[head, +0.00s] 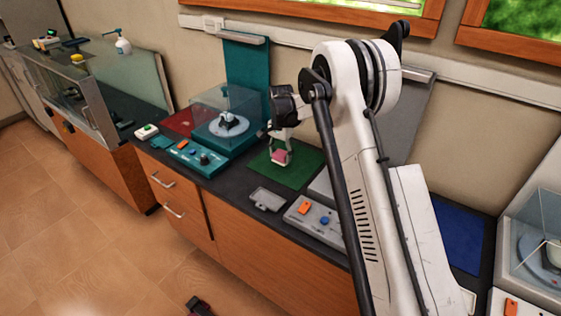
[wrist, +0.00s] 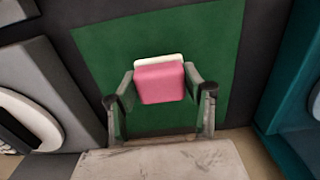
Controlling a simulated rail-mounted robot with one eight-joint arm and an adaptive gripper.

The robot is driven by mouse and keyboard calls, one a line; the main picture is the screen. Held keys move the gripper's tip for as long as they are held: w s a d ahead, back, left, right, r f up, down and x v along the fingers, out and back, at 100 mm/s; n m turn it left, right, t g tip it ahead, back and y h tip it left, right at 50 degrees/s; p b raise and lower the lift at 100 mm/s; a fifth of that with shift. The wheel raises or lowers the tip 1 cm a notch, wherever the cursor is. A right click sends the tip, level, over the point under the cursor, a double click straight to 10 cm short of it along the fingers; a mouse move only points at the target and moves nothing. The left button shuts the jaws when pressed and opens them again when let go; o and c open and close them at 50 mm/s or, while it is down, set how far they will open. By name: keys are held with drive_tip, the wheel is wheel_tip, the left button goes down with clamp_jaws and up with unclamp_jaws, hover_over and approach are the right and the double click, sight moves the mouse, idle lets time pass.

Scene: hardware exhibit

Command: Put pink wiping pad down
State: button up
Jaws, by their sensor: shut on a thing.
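The pink wiping pad (wrist: 160,83) has a white edge along its far side. It also shows in the head view (head: 279,157), over the green mat (head: 290,175). My gripper (wrist: 162,85) is shut on the pad, with one finger at its left side and one at its right. In the wrist view the pad is over the bare green mat (wrist: 210,40). I cannot tell whether the pad touches the mat or hangs just above it.
A teal exhibit with a clear cover (head: 226,122) stands left of the mat. A grey control panel (head: 318,222) and a small grey plate (head: 266,199) lie in front. A red mat (head: 190,121) lies further left, a blue mat (head: 458,236) to the right. The green mat is otherwise clear.

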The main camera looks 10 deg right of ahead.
sight(281, 161)
drive_tip(key=shift+f, duration=1.6)
drive_tip(key=shift+f, duration=0.2)
drive_tip(key=o, duration=1.1)
drive_tip(key=shift+r, duration=0.1)
